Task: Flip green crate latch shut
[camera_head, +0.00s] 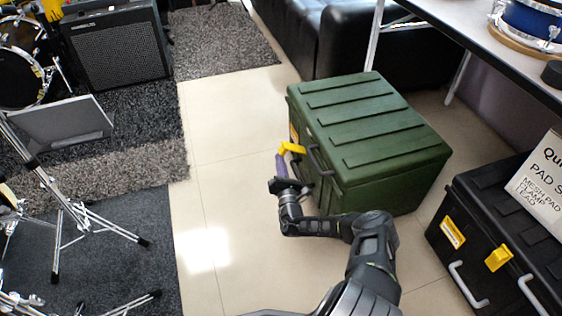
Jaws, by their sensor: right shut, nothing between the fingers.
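The green crate (375,125) stands on the tiled floor with its ribbed lid down. A yellow latch (292,148) sticks out from the upper edge of its left-facing front side, beside a dark handle (320,158). My right gripper (281,165) is shut and empty, with its fingertips just below the yellow latch. I cannot tell whether the fingertips touch the latch. My right arm hides the lower part of the crate's front. My left gripper is not in view.
A black case (500,225) with a yellow latch and a sign stands at the right. A table (480,35) and black sofa (340,40) are behind. Drum stands (75,215) and an amplifier (115,45) are at left. The pale floor (225,190) left of the crate is clear.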

